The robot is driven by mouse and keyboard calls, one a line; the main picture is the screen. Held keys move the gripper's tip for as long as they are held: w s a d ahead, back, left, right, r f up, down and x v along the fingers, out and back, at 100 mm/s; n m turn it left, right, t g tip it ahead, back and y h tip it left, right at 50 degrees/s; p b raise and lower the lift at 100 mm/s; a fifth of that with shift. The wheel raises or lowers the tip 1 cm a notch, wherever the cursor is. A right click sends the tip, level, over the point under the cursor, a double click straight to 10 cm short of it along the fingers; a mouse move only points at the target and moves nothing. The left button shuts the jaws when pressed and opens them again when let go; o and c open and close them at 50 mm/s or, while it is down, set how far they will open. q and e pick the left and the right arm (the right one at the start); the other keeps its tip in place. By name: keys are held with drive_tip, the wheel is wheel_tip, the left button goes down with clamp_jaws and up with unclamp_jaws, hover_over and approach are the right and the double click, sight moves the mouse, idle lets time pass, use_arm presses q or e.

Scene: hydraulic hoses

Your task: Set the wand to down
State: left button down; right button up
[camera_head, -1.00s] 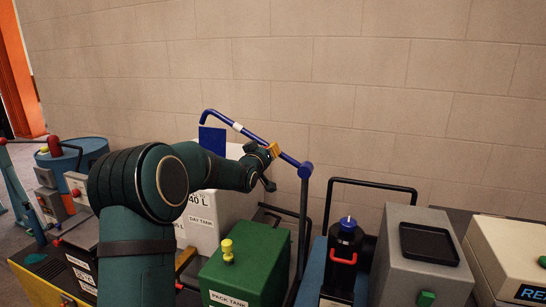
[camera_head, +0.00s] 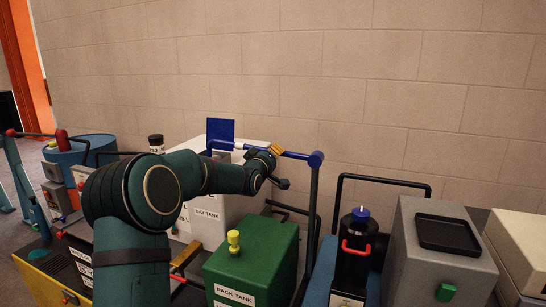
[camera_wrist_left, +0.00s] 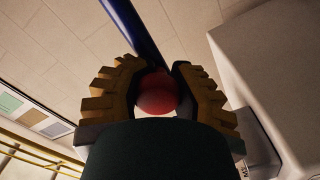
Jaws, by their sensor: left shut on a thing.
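The wand is a blue bar (camera_head: 298,155) on top of a dark upright post (camera_head: 313,195). It runs left from the post's blue joint, nearly level, above the white day tank (camera_head: 245,163). My right gripper is in neither view.
A green pack tank (camera_head: 250,262) stands below the arm. A black bottle with a red handle (camera_head: 355,247) and a grey box (camera_head: 440,265) stand to the right. A black rail (camera_head: 385,180) rises behind them. The wall above is clear.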

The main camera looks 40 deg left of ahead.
use_arm(q)
drive_tip(key=shift+a+f, duration=0.1)
drive_tip(key=shift+f, duration=0.25)
drive_tip(key=c, duration=0.6)
unclamp_jaws()
drive_tip(key=shift+a, duration=0.1)
drive_tip(key=shift+s+r, duration=0.1)
drive_tip(key=v, duration=1.2)
